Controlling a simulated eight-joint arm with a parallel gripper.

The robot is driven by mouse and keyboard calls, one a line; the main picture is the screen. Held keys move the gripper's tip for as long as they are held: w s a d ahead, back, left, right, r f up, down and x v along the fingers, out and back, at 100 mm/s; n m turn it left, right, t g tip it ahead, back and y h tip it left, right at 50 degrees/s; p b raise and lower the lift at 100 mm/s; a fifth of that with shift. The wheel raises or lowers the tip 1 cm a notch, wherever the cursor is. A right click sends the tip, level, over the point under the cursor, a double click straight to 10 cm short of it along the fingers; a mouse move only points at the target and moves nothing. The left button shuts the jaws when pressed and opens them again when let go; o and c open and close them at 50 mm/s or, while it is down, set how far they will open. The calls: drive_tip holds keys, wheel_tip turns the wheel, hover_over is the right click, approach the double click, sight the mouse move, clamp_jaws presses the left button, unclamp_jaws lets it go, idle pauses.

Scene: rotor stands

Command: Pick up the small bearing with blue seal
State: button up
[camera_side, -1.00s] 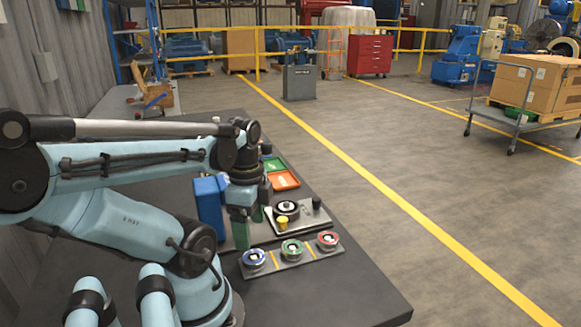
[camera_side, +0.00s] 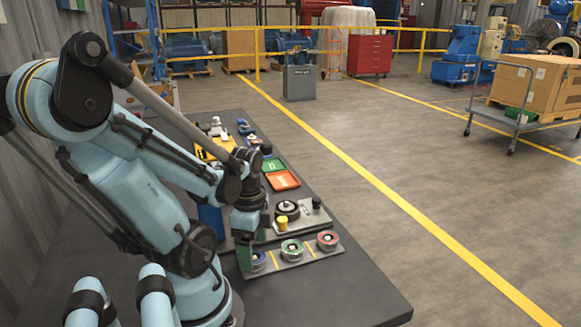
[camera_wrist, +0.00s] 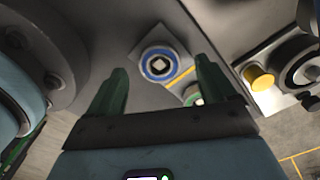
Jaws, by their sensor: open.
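The small bearing with the blue seal (camera_wrist: 159,64) sits on a post at the left end of a grey stand plate; in the side view the bearing (camera_side: 259,262) is partly hidden by my gripper. My gripper (camera_wrist: 160,78) is open, with its two green fingers on either side of the bearing in the wrist view. In the side view my gripper (camera_side: 245,258) points down, just left of the bearing. I cannot tell whether a finger touches it. Nothing is held.
A green-seal bearing (camera_side: 292,250) and a red-seal bearing (camera_side: 328,240) stand to the right on the same plate. Behind are a fixture with a black rotor (camera_side: 288,209) and yellow cap (camera_side: 282,223), and green (camera_side: 274,164) and orange (camera_side: 283,180) trays.

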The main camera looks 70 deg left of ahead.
drive_tip(key=shift+f, duration=0.85)
drive_tip(key=shift+c, duration=0.3)
drive_tip(key=c, duration=1.1)
drive_tip(key=shift+r, duration=0.25)
drive_tip(key=shift+c, duration=0.2)
